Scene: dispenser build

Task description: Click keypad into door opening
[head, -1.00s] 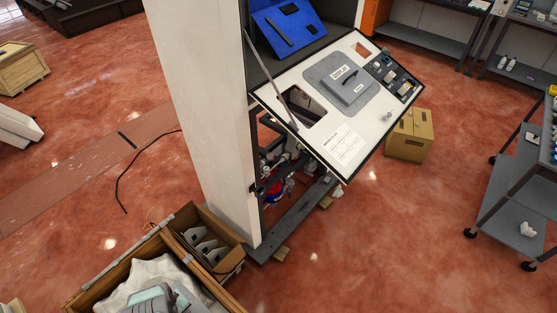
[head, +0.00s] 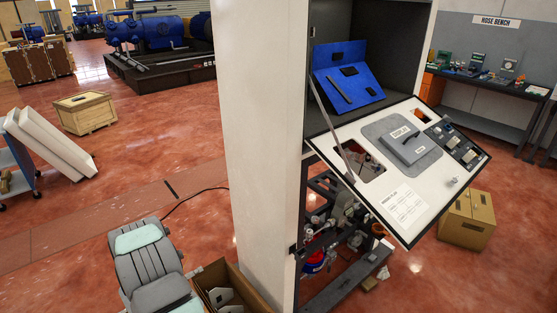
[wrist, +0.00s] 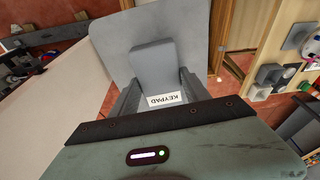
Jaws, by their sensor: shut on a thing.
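The keypad (wrist: 118,38) shows in the wrist view as a light grey plate with a raised grey block and a white label reading KEYPAD upside down. My gripper (wrist: 160,87) is shut on the block, one dark finger on each side of the label. The door (head: 437,196) is a white panel with a black edge, tilted out from the cabinet in the head view. It has a larger opening (head: 366,166) at its left and a small one (head: 420,116) near its top edge. My gripper's fingers and the keypad are not clearly visible in the head view.
A grey pad (head: 378,132) with a labelled grey part lies on the door. Dark modules (head: 455,145) sit along its right. A white column (head: 262,130) stands left of the cabinet. A cardboard box (head: 465,220) is on the floor behind.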

